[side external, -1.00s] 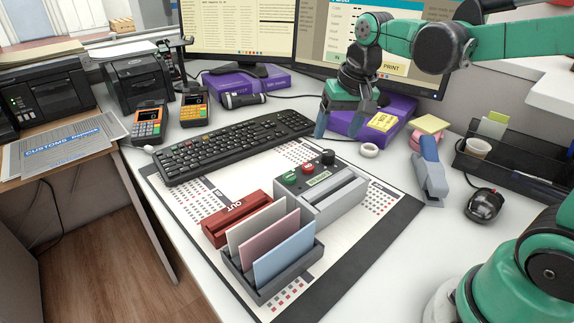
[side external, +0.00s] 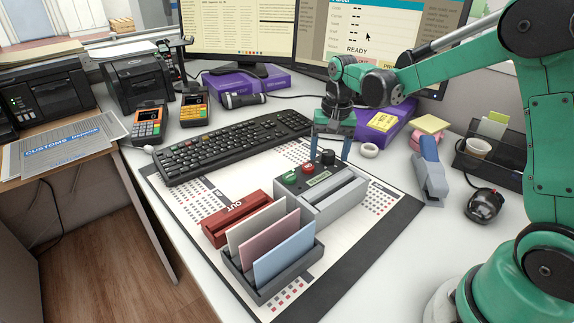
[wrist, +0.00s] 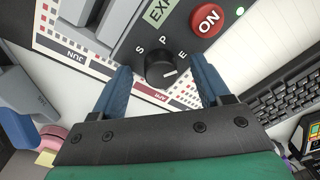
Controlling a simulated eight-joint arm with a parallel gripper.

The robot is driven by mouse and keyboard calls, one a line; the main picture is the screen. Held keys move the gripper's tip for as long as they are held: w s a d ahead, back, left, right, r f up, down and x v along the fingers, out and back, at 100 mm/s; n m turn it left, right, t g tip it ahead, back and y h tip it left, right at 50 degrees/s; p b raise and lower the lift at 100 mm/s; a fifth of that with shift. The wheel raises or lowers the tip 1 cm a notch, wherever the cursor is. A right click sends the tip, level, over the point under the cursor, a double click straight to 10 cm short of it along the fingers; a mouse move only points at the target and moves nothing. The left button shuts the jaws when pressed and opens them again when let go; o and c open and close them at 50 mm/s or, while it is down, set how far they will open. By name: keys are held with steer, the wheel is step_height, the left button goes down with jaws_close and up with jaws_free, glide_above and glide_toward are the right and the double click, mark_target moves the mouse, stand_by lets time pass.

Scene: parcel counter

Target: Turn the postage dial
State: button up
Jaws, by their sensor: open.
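The postage dial is a black knob (side external: 327,157) on the back right corner of the grey franking machine (side external: 338,205). In the wrist view the dial (wrist: 161,70) has a white pointer line and the letters S, P and E around it. The line points toward the E side. My gripper (side external: 331,146) is open, with its two blue fingers pointing down at the dial. In the wrist view the gripper fingers (wrist: 160,88) stand on either side of the dial, with a gap on each side. I cannot tell how far the fingertips reach down beside it.
Red and green buttons also show in the side view. A letter rack (side external: 262,278) and a red OUT tray (side external: 233,222) stand in front. A keyboard (side external: 236,145) lies left. A tape roll (side external: 369,150) and stapler (side external: 429,182) are right.

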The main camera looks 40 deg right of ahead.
jaws_close()
steer(key=shift+n, duration=0.3)
steer(key=n, duration=1.1)
steer(key=shift+w+n+g, duration=0.1)
steer(key=shift+n+g, duration=0.2)
steer(key=shift+n, duration=0.1)
steer(key=n, duration=1.2)
